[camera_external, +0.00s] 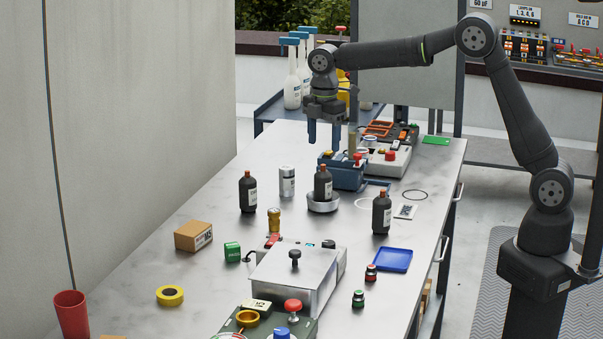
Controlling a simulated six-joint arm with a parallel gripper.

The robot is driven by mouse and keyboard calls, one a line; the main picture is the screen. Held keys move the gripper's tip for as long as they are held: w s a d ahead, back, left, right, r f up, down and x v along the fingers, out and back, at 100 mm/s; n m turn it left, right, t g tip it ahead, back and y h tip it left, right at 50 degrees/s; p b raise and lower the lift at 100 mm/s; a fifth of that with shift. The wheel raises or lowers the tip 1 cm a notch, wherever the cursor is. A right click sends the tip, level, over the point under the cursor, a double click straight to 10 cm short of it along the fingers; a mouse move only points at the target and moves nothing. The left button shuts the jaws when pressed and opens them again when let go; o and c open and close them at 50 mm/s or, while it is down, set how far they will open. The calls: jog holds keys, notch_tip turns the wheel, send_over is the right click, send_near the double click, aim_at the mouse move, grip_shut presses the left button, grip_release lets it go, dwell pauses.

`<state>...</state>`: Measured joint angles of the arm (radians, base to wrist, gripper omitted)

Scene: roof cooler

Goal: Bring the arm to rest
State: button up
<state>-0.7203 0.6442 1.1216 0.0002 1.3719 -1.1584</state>
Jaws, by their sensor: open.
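My gripper (324,131) hangs above the far half of the table, fingers pointing down. It is open, with nothing visible between its fingers. It appears above and a little left of the blue box (342,172); whether it touches anything below cannot be told from this single view, though a gap shows. My arm reaches in from the right, its upper links raised well above the table (180,249).
Dark bottles (248,192) stand mid-table, one in a round metal dish (323,204). A metal box with a knob (292,277), a cardboard box (193,236) and a blue tray (394,260) lie nearer. White spray bottles (292,80) stand behind. Air above the table's middle is clear.

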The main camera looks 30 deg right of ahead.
jog(key=s, duration=1.3)
jog(key=shift+m, duration=0.3)
jog(key=s+a+f, duration=0.1)
jog(key=a+f, duration=0.2)
jog(key=f, duration=0.1)
jog(key=s+a+f, duration=0.2)
jog(key=a+f, duration=0.1)
jog(key=s+a+f, duration=0.2)
jog(key=a+f, duration=0.2)
jog(key=shift+s+f, duration=0.1)
jog(key=shift+f, duration=0.25)
jog(key=shift+r, duration=0.55)
jog(key=shift+o, duration=0.5)
